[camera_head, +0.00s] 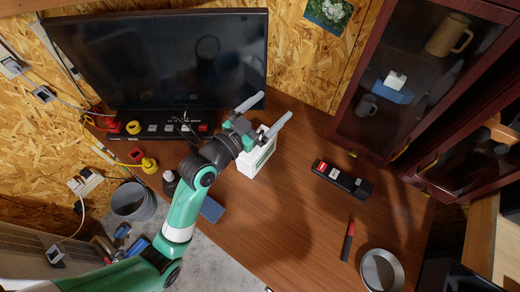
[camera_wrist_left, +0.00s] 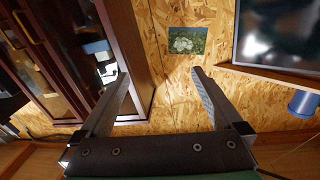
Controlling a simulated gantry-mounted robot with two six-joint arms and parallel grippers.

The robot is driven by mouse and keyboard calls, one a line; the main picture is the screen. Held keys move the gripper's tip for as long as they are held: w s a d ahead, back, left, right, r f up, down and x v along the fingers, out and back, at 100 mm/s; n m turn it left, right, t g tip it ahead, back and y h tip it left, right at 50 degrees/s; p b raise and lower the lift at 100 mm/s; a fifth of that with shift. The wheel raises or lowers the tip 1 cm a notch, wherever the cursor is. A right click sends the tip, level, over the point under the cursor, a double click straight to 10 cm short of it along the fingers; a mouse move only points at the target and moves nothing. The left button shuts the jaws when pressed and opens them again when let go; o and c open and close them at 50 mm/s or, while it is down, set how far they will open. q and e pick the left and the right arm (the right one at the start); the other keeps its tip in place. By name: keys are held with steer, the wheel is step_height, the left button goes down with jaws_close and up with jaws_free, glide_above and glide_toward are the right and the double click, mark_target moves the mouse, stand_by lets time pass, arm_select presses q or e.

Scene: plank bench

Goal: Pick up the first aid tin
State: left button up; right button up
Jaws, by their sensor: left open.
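The first aid tin appears to be the white box (camera_head: 255,160) with a green mark, standing on the brown desk just in front of the monitor's right corner. My left gripper (camera_head: 273,107) is open, its two fingers spread and empty, above and beyond the tin. The gripper and wrist cover part of the tin's top. In the left wrist view the open fingers (camera_wrist_left: 161,74) point toward the chipboard wall, and the tin does not show there. My right gripper is in neither view.
A large monitor (camera_head: 150,60) stands behind my left arm. A black case (camera_head: 342,180), a red-and-black handled tool (camera_head: 348,240) and a round metal dish (camera_head: 382,270) lie to the right. A glass-door cabinet (camera_head: 405,80) stands at the right back. The desk between is clear.

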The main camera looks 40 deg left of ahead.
arm_select(q)
steer(key=s+a+f+n+g, duration=0.1)
steer(key=s+a+f+g, duration=0.15)
steer(key=f, duration=0.65)
steer(key=n+g+y, duration=0.1)
steer(key=n+g, duration=0.1)
glide_toward(257, 149)
steer(key=a, duration=0.2)
steer(key=x, duration=0.4)
steer(key=b+x, duration=0.1)
steer(key=x, duration=0.1)
steer(key=shift+w+d, duration=0.2)
steer(key=shift+w, duration=0.1)
steer(key=b+x, duration=0.2)
steer(key=x, duration=0.3)
steer(key=shift+w+b, duration=0.1)
steer(key=shift+b, duration=0.25)
jaws_close()
steer(key=shift+r, duration=0.2)
